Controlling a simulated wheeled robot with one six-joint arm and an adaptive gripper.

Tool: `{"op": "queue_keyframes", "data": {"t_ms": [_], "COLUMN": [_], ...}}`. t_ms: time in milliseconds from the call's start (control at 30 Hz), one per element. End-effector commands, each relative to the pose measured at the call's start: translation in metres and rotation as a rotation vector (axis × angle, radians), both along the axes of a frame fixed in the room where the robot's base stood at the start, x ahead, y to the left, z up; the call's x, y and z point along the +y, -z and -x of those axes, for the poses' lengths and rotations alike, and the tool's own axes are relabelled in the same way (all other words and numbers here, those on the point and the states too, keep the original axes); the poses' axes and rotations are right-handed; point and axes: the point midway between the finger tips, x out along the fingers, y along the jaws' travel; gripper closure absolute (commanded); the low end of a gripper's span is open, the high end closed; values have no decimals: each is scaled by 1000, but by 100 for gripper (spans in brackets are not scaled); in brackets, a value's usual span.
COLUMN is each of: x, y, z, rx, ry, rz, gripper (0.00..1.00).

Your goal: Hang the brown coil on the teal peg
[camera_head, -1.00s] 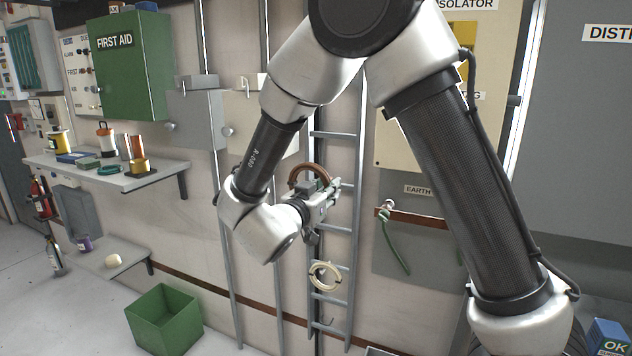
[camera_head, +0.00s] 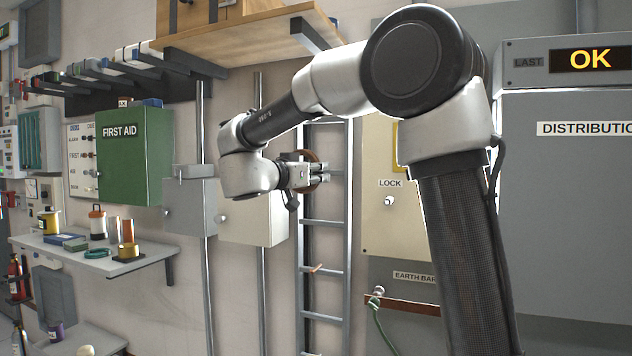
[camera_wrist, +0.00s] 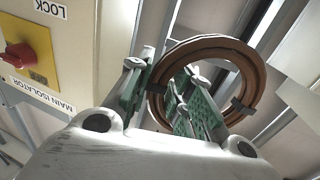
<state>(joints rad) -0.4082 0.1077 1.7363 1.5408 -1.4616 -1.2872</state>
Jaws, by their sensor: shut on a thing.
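The brown coil (camera_head: 313,158) is a ring held upright in front of the ladder in the head view. My gripper (camera_head: 322,172) is shut on its rim. In the wrist view the coil (camera_wrist: 207,44) shows as a large brown ring with dark bands, and its near side passes between the green-padded fingers of my gripper (camera_wrist: 163,72). The ring's opening faces partly toward the wrist camera. I cannot make out a teal peg in either view. A small pinkish-orange rod (camera_head: 315,268) sticks out at a ladder rung below my gripper.
The grey ladder (camera_head: 347,220) stands against the wall behind my gripper. A cream box (camera_head: 250,222) and grey box (camera_head: 190,210) are on the wall to the left. A wooden shelf (camera_head: 235,35) juts out above my arm. The isolator panel (camera_head: 385,220) is to the right.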

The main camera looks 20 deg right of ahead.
Motion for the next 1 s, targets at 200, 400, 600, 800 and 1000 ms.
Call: {"op": "queue_keyframes", "data": {"t_ms": [200,400,600,800,1000], "x": [-10,-19,-29,-38,-47], "y": [2,3,4,6,6], "z": [-10,-19,-28,-38,-47], "rx": [0,0,-1,0,-1], "ry": [1,1,2,1,1], "rz": [0,0,0,1,0], "gripper": [100,100,100,100,100]}}
